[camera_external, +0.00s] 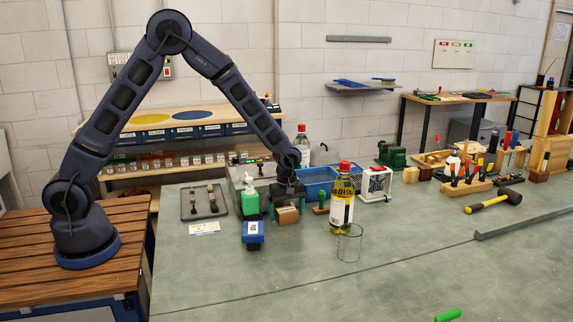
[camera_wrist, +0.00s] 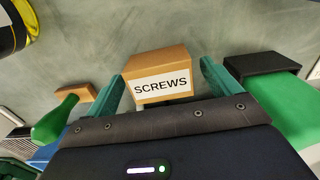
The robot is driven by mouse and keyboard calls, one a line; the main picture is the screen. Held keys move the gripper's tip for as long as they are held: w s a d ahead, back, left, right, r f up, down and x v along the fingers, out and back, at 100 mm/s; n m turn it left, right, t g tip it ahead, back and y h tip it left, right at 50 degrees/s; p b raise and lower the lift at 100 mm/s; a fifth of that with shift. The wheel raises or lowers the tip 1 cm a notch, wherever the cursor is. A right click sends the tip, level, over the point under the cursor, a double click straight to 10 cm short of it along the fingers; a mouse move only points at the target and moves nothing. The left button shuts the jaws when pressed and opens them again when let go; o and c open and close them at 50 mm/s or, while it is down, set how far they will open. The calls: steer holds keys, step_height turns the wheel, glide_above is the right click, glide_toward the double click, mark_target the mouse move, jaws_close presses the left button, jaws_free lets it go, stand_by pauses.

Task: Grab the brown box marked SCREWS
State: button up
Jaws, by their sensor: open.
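The brown box marked SCREWS (camera_wrist: 157,62) sits on the bench in the middle of the wrist view, its white label facing my gripper. In the external view the brown box (camera_external: 287,216) stands just below my gripper (camera_external: 288,200). In the wrist view my gripper (camera_wrist: 162,88) is open, with one teal finger on each side of the box. A gap shows between the box and each finger, smaller on the left. Whether the fingertips reach down to the bench cannot be told.
A clear glass (camera_external: 349,245) is in front. The front bench (camera_external: 260,290) is mostly clear.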

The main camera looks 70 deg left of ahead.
steer(key=shift+c, duration=0.4)
steer(key=c, duration=1)
steer(key=shift+r, duration=0.1)
